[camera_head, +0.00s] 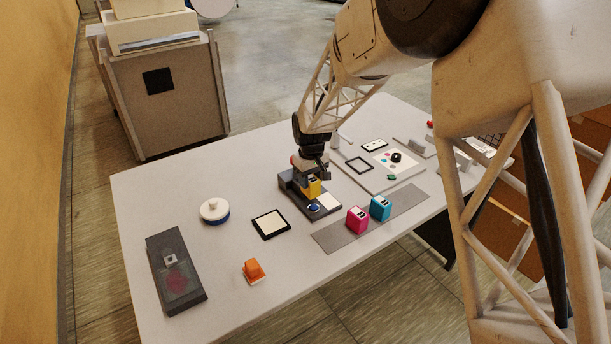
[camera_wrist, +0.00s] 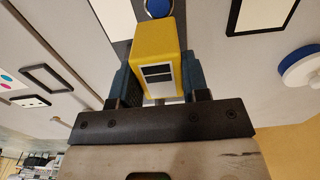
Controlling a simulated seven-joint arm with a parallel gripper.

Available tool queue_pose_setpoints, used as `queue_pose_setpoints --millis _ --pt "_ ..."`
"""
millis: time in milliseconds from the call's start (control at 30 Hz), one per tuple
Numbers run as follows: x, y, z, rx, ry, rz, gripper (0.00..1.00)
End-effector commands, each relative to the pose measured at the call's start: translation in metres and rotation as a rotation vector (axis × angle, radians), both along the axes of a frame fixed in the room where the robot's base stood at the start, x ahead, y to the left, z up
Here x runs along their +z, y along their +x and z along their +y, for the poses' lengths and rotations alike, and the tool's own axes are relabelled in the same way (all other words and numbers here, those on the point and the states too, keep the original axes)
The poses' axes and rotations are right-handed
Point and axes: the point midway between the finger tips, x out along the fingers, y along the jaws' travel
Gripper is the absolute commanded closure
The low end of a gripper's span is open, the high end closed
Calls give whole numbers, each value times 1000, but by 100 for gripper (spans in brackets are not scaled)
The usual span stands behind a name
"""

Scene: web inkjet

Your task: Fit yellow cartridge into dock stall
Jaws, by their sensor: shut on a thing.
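The yellow cartridge (camera_head: 312,187) is in my gripper (camera_head: 312,172), over the dark dock (camera_head: 291,197) on the white table. In the wrist view the yellow cartridge (camera_wrist: 157,50) sits between the two blue-grey fingers of my gripper (camera_wrist: 157,85), which are shut on it. Its face with a white label and two dark windows shows there. The dock has a white panel (camera_head: 328,201) and a blue round button (camera_head: 314,208) at its front. Whether the cartridge's lower end is inside a stall or above it cannot be told, as the gripper and cartridge hide it.
Magenta (camera_head: 357,220) and cyan (camera_head: 380,208) cartridges stand on a grey mat (camera_head: 340,237). A black-framed pad (camera_head: 271,224), a white round container (camera_head: 214,211), an orange stamp-like piece (camera_head: 254,271) and a dark box (camera_head: 176,272) lie to the left. A board with small parts (camera_head: 400,165) lies right.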

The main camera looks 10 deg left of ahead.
Motion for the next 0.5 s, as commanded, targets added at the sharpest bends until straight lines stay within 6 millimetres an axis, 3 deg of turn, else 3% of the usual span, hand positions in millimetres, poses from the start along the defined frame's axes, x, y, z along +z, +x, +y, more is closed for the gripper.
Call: queue_pose_setpoints --millis 500 --pt "-6 59 27 0 0 0 84"
